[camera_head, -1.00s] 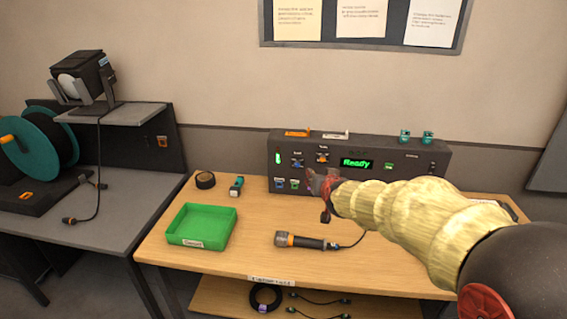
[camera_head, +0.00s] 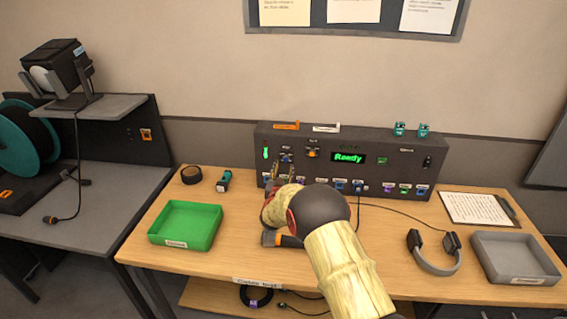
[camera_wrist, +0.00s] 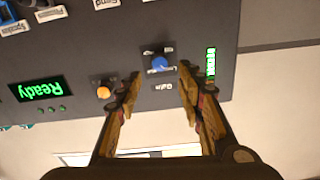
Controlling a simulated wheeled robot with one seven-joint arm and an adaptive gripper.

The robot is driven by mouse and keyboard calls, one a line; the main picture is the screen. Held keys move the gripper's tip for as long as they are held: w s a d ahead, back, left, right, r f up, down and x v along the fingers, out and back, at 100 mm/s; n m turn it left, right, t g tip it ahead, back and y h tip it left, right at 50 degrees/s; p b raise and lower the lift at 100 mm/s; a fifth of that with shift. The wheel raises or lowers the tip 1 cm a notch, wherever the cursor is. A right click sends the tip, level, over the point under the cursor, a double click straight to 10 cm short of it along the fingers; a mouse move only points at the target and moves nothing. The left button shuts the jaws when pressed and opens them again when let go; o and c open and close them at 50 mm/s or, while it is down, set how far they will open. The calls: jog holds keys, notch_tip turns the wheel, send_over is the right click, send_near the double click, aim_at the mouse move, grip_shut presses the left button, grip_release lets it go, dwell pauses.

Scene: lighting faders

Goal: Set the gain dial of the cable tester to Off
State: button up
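The cable tester (camera_head: 345,145) is a long dark box at the back of the wooden table, with a green "Ready" display (camera_head: 348,158). Its gain dial shows in the wrist view as a blue knob (camera_wrist: 159,62) with a "Gain" label, upside down there. The dial's pointer setting is too small to read. My gripper (camera_wrist: 160,72) is open and empty, with one fingertip on each side of the gain dial in the picture. I cannot tell whether they touch it. In the head view my gripper (camera_head: 284,172) is at the panel's left part, partly hidden by my arm.
An orange knob (camera_wrist: 103,92) is beside the gain dial, and a lit green indicator (camera_wrist: 211,62) is on its other side. Colored sockets line the panel's lower edge. A green tray (camera_head: 186,225), headphones (camera_head: 434,255), a clipboard (camera_head: 475,207) and a grey tray (camera_head: 515,258) are on the table.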

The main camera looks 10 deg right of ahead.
aim_at(286, 160)
jog(key=b+x, duration=0.1)
jog(key=x, duration=0.3)
jog(key=shift+w+d+f, duration=0.15)
jog(key=shift+w, duration=0.2)
jog(key=shift+w+d, duration=0.1)
jog(key=shift+w, duration=0.3)
jog(key=shift+c, duration=1.4)
grip_shut()
